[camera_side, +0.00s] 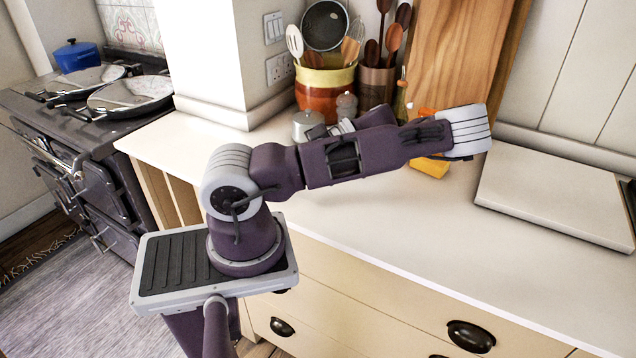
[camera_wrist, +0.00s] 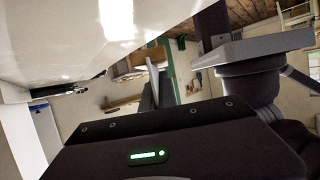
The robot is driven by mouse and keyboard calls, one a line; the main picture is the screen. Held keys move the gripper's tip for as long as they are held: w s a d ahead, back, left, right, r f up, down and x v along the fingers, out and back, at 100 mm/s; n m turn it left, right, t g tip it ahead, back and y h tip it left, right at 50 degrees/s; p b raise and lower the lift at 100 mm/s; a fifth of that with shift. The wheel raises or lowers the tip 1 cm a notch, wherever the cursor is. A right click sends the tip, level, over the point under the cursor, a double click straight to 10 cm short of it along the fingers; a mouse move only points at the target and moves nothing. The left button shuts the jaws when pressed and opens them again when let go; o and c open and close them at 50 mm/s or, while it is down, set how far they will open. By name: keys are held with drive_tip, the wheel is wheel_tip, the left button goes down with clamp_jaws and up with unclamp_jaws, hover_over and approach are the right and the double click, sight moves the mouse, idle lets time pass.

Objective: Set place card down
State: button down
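I cannot make out a place card in either view. In the wrist view, the dark housing of my gripper (camera_wrist: 155,130) fills the bottom, with a lit green indicator. Narrow grey and green upright shapes stand beyond its edge; I cannot tell whether they are fingers or background. In the side view my arm reaches right over the pale counter (camera_side: 370,215), and its fingertips cannot be made out. Whether my gripper holds anything is unclear.
An orange-yellow block (camera_side: 428,166) sits partly behind my arm. Utensil pots (camera_side: 325,92), a metal canister (camera_side: 308,127) and a wooden board (camera_side: 455,60) stand at the back. A pale slab (camera_side: 555,195) lies at right. The front counter between is clear.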

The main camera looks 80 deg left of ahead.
drive_tip(key=w+a+r+m+t+y, duration=0.55)
drive_tip(key=w+m+t+y, duration=0.25)
drive_tip(key=m+y, duration=0.55)
drive_tip(key=shift+m+t, duration=0.3)
drive_tip(key=shift+m, duration=0.05)
drive_tip(key=f, duration=1)
drive_tip(key=shift+w+a, duration=0.1)
drive_tip(key=shift+a, duration=0.15)
drive_tip(key=c, duration=1.7)
unclamp_jaws()
drive_tip(key=v, duration=1.2)
drive_tip(key=shift+w+r, duration=0.1)
drive_tip(key=shift+r, duration=0.1)
